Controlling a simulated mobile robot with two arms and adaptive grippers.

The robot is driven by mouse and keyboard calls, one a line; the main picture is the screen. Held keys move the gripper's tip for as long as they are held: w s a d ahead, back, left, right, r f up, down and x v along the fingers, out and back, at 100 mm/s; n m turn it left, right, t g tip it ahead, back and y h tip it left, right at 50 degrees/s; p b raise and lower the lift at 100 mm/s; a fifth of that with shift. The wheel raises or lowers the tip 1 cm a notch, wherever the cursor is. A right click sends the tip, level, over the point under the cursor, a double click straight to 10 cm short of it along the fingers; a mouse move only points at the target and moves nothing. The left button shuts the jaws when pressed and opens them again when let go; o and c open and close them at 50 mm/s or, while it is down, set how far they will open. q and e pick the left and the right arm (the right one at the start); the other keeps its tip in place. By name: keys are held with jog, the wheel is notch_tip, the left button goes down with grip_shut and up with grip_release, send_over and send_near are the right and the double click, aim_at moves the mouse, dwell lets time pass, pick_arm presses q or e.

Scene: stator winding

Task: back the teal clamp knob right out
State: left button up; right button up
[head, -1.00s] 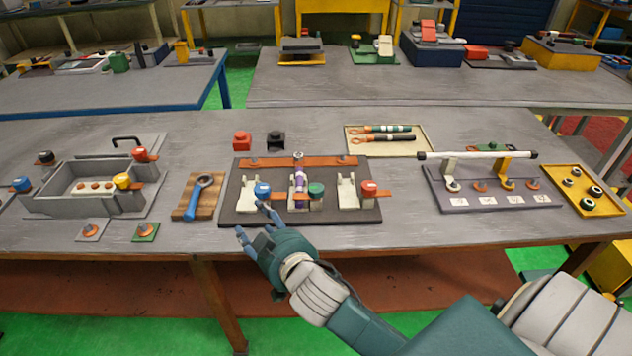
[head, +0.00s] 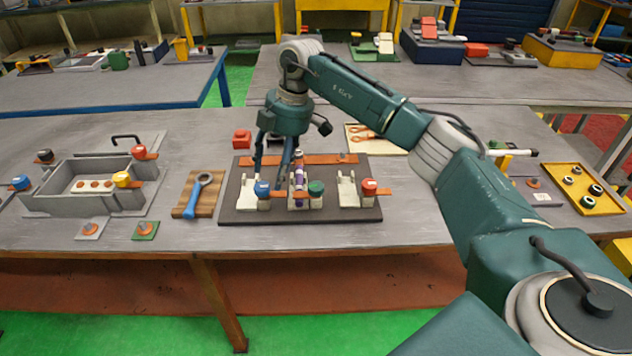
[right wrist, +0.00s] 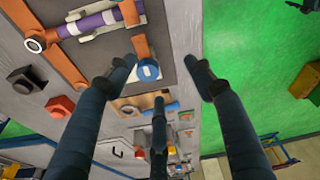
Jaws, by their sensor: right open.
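The teal clamp knob (head: 316,187) sits on the middle station of the dark board (head: 330,214), beside the rod with a purple band (head: 299,180). The purple-banded rod also shows in the right wrist view (right wrist: 92,23); I cannot make out the teal knob there. My right gripper (head: 272,172) is open and empty, fingers pointing down over the left part of the board, left of the teal knob. In the right wrist view its spread fingertips (right wrist: 160,65) are near the blue knob (right wrist: 148,70). Whether any finger touches something is unclear. My left gripper is not in view.
The red knob (head: 369,185) stands to the right on the same board. A ring-ended blue tool (head: 195,196) lies on a wooden block to the left. A grey box fixture (head: 95,190) stands further left. My right arm hides part of the rack at the right.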

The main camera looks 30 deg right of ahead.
aim_at(316, 185)
jog(key=s+d+r+m+g+h, duration=0.1)
jog(key=s+d+r+m+h, duration=0.2)
jog(key=d, duration=0.7)
jog(key=f+p, duration=0.1)
jog(key=f, duration=0.3)
jog(key=f+p, duration=0.1)
jog(key=f, duration=0.3)
jog(key=shift+a+f+p, duration=0.2)
jog(key=shift+f+p, duration=0.15)
jog(key=shift+w+f, duration=0.1)
jog(key=shift+f, duration=0.65)
jog(key=c, duration=1.2)
